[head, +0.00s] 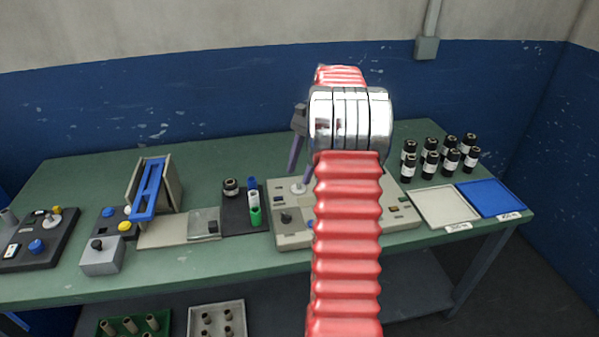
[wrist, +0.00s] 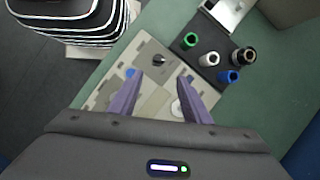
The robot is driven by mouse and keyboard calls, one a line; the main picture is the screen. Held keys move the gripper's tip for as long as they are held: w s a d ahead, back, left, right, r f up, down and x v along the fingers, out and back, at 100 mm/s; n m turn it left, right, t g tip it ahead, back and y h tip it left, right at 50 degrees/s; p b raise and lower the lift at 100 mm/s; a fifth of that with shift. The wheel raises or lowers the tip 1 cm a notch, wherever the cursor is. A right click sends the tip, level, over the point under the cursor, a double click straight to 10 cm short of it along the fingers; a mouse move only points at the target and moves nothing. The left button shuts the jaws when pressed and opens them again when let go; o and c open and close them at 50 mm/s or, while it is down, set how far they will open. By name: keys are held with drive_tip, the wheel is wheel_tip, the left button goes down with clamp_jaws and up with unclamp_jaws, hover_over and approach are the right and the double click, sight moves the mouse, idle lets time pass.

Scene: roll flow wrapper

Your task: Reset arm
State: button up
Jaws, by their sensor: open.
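My gripper (wrist: 157,100) shows in the wrist view with its two purple fingers spread apart and nothing between them. It hangs above the beige control panel (wrist: 151,63), which has a dark knob and a pale round knob. In the head view my red ribbed arm with its chrome joint stands in front of the panel (head: 290,238) and hides its middle.
A dark holder (head: 233,215) with blue, white and green cylinders stands left of the panel. A blue-topped stand (head: 147,190) is farther left. Several black bottles (head: 430,163), a white tray (head: 440,205) and a blue tray (head: 490,198) are at the right. The table's back is clear.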

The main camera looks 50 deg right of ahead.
idle(0.5)
wheel_tip(320, 180, down, 4)
drive_tip(key=s+a+n+h, duration=0.1)
drive_tip(key=s+a+n, duration=0.1)
drive_tip(key=n, duration=0.2)
drive_tip(key=s+a+r+n+t+h, duration=0.1)
drive_tip(key=s+a+r+n, duration=0.3)
drive_tip(key=a, duration=0.8)
drive_tip(key=s+a+r+n+t+h, duration=0.1)
drive_tip(key=s+a+r+n, duration=0.3)
drive_tip(key=a, duration=0.8)
drive_tip(key=s+a+r+n+t+h, duration=0.1)
drive_tip(key=s+a+r+n+t, duration=0.2)
drive_tip(key=a, duration=0.9)
drive_tip(key=s+n, duration=0.3)
drive_tip(key=shift+s+a+r+n, duration=0.3)
drive_tip(key=shift+a+r+n, duration=0.1)
